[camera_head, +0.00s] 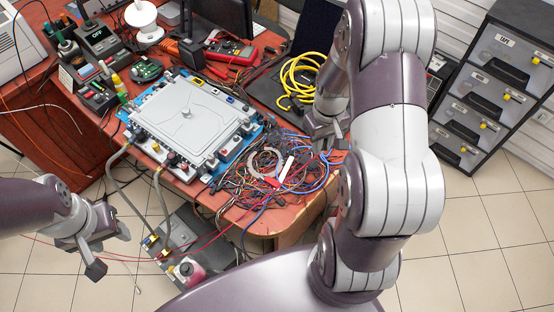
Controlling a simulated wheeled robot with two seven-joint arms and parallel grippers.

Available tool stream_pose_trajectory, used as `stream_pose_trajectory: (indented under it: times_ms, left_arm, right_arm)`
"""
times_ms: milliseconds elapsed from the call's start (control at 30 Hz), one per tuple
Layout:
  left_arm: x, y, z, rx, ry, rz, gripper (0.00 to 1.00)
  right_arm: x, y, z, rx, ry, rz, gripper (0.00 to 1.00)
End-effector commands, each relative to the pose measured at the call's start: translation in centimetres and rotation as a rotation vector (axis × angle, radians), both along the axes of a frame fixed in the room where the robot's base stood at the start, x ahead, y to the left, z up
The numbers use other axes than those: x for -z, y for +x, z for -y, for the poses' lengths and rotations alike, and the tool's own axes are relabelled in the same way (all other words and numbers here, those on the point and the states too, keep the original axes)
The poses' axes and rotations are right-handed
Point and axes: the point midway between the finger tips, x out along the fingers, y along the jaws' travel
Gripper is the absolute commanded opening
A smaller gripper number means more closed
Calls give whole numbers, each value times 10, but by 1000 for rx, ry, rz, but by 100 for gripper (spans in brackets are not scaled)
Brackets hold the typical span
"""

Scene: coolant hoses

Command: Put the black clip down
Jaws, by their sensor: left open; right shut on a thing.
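My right gripper (322,138) is over the front right part of the table, at the edge of a tangle of thin wires. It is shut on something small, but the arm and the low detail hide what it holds. I cannot make out the black clip for certain. My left gripper (108,250) is open and empty, off the table's front edge at the lower left. A large grey plate-like unit (188,115) with fittings along its sides lies on a blue base on the table. Grey hoses (160,190) run from its front edge down to the floor equipment.
Tangled coloured wires (262,180) cover the table's front right corner. A yellow coiled cable (297,80), a red multimeter (230,50) and a white spool (143,18) lie further back. A grey unit with a pink-filled container (188,271) stands below. A drawer cabinet (495,85) stands right.

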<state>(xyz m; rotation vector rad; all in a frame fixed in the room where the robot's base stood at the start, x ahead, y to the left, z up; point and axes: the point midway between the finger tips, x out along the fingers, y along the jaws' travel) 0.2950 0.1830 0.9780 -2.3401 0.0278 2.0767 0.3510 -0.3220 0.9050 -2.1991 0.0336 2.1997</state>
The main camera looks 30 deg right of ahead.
Motion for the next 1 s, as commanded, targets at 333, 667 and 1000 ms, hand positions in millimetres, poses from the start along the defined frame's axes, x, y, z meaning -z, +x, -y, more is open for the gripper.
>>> stream_pose_trajectory:
  times_ms: [333, 667, 1000]
  left_arm:
    - [-6, 0, 0, 0, 0, 0, 50]
    - [-9, 0, 0, 0, 0, 0, 50]
    - [-6, 0, 0, 0, 0, 0, 50]
  right_arm:
    - [54, 73, -52, -2, 1, -3, 0]
    - [97, 81, -57, 1, 1, -2, 0]
    - [103, 81, -57, 1, 0, -1, 0]
